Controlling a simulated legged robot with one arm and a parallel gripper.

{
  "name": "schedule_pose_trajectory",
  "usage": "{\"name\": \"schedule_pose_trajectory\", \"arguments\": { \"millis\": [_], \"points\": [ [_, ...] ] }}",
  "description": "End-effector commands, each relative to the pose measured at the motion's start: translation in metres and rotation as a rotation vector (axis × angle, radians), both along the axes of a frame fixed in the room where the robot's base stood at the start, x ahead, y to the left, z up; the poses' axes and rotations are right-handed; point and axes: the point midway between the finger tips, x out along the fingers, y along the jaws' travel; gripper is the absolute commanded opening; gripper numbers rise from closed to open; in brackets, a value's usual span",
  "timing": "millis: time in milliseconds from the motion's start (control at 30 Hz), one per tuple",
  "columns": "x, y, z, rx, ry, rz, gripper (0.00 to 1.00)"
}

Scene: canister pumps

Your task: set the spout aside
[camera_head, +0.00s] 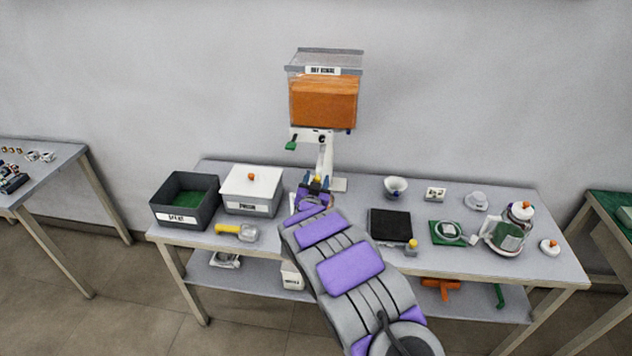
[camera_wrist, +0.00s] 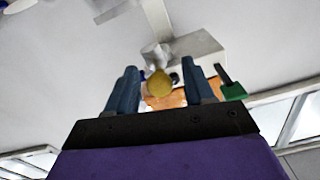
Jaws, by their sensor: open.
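The dispenser (camera_head: 324,100) stands at the back middle of the table, with a clear hopper of orange contents on a white stand. Below it is a small yellow-tipped part (camera_head: 317,180), which looks like the spout. In the wrist view this yellow round end (camera_wrist: 159,83) shows between my fingers, with a pale grey piece (camera_wrist: 156,54) behind it. My gripper (camera_head: 316,185) is open, its blue fingers (camera_wrist: 161,85) on either side of the yellow end. I cannot tell whether they touch it. The spout's join to the dispenser is partly hidden.
A green lever (camera_head: 291,146) juts from the dispenser's left. Left on the table are an open dark bin (camera_head: 166,214), a white-lidded box (camera_head: 250,186) and a yellow-handled tool (camera_head: 236,231).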

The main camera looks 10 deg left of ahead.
Motion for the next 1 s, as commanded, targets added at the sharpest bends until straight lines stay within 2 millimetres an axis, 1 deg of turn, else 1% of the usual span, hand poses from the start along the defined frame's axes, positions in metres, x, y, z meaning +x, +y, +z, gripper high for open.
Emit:
{"name": "schedule_pose_trajectory", "arguments": {
  "millis": [67,600,1000],
  "points": [
    [-0.0001,0.0000,-0.0002,0.000,0.000,0.000,0.53],
    [-0.0004,0.0008,-0.0004,-0.001,0.001,0.001,0.01],
    [-0.0005,0.0012,-0.0005,-0.001,0.000,0.004,0.00]
  ]
}}
